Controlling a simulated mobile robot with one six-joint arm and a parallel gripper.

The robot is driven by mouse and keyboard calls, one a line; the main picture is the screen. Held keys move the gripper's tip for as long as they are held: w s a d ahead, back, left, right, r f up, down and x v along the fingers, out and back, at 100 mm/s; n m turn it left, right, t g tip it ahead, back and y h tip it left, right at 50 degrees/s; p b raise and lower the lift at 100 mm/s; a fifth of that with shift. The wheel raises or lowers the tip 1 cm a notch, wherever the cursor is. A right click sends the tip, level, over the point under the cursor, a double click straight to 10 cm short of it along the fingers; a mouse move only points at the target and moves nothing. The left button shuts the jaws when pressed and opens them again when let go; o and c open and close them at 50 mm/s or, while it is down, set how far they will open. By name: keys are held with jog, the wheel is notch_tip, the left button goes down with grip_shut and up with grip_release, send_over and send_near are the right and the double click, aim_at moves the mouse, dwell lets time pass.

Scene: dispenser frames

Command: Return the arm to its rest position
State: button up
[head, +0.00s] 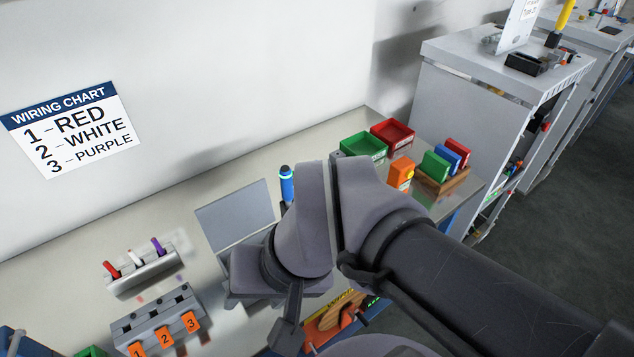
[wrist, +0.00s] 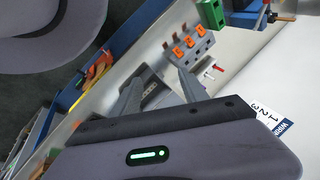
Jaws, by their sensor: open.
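My arm (head: 450,270) reaches in from the lower right of the head view and is bent over the workbench (head: 60,245). Its wrist is in front of the middle of the bench, and the arm's own links hide part of the gripper there. In the wrist view my gripper (wrist: 160,84) has its two grey fingers apart, with nothing seen held between them. The orange-labelled block (wrist: 190,45) and the plug rack (wrist: 210,73) lie beyond the fingers, apart from them.
The plug rack (head: 145,275) holds red, white and purple plugs behind the numbered block (head: 155,315). A grey panel (head: 235,215) and blue cylinder (head: 287,187) stand near the wrist. Green (head: 362,148) and red (head: 393,136) trays and an orange box (head: 400,173) sit behind the arm.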

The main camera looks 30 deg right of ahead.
jog(key=f+b, duration=0.1)
jog(key=b, duration=0.1)
jog(key=w+d+f+t+b, duration=0.1)
jog(key=b, duration=0.1)
jog(key=d+f+t+h+b, duration=0.1)
jog(key=b, duration=0.1)
jog(key=shift+w+d+f, duration=0.15)
jog(key=shift+w+f, duration=0.05)
jog(key=shift+w, duration=0.15)
dwell(0.6)
